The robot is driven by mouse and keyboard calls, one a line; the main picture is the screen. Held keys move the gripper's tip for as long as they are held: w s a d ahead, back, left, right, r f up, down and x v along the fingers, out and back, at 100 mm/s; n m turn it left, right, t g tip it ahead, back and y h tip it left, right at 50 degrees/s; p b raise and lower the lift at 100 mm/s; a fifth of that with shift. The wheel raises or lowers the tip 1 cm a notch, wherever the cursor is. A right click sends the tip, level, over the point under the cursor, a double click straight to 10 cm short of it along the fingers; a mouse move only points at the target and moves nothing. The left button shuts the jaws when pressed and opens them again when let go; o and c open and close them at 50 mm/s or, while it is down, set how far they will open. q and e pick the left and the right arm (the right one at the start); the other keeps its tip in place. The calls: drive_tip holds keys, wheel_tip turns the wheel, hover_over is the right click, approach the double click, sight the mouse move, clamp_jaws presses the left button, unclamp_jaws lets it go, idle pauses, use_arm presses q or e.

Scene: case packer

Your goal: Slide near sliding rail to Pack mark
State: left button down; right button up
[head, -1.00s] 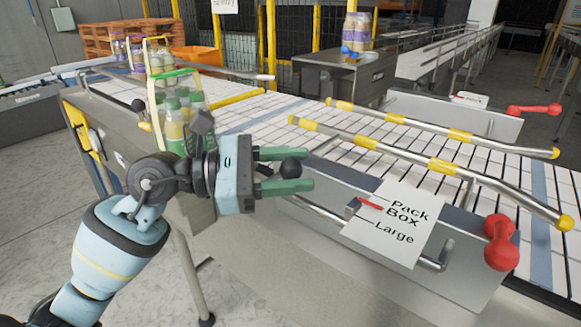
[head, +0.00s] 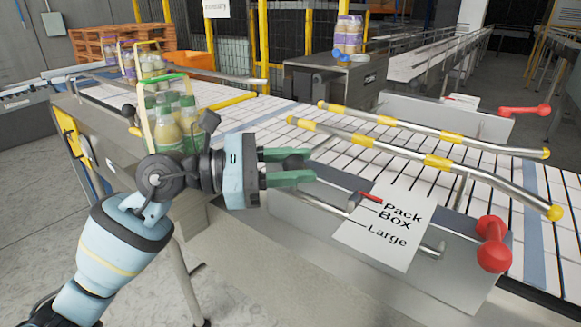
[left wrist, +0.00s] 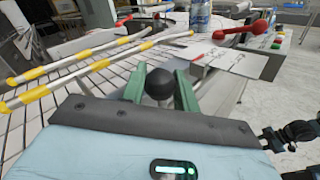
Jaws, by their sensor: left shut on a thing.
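The near sliding rail (head: 365,140) is a steel bar with yellow bands above the white conveyor. It also shows in the left wrist view (left wrist: 75,77). My left gripper (head: 300,167) has green fingers shut on a black ball knob (left wrist: 159,85) beside the conveyor's near edge. A white card (head: 385,228) reads Pack, Box, Large from top to bottom, with short mark lines. A red pointer (head: 370,197) lies at the card's upper left edge, close to the Pack line; exact alignment is hard to tell. My right gripper is not seen; a dark arm part shows at the left wrist view's right edge.
A red knob (head: 492,245) stands right of the card. The far rail (head: 430,129) runs alongside, with another red handle (head: 525,110) behind it. Bottles (head: 172,120) in a carrier stand on the conveyor's left.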

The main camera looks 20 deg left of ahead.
use_arm(q)
drive_tip(key=c, duration=1.2)
unclamp_jaws()
drive_tip(key=shift+s, duration=0.1)
drive_tip(key=shift+o, duration=0.5)
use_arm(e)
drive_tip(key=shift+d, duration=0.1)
use_arm(q)
drive_tip(key=shift+a, duration=0.1)
drive_tip(key=shift+s+a+f, duration=0.1)
drive_tip(key=shift+a+f, duration=0.05)
drive_tip(key=shift+a, duration=0.1)
drive_tip(key=b+v, duration=0.2)
drive_tip(key=v, duration=0.5)
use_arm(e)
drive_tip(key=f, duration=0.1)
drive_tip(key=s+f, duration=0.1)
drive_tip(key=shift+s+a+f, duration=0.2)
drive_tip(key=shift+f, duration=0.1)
use_arm(q)
drive_tip(key=shift+s, duration=0.1)
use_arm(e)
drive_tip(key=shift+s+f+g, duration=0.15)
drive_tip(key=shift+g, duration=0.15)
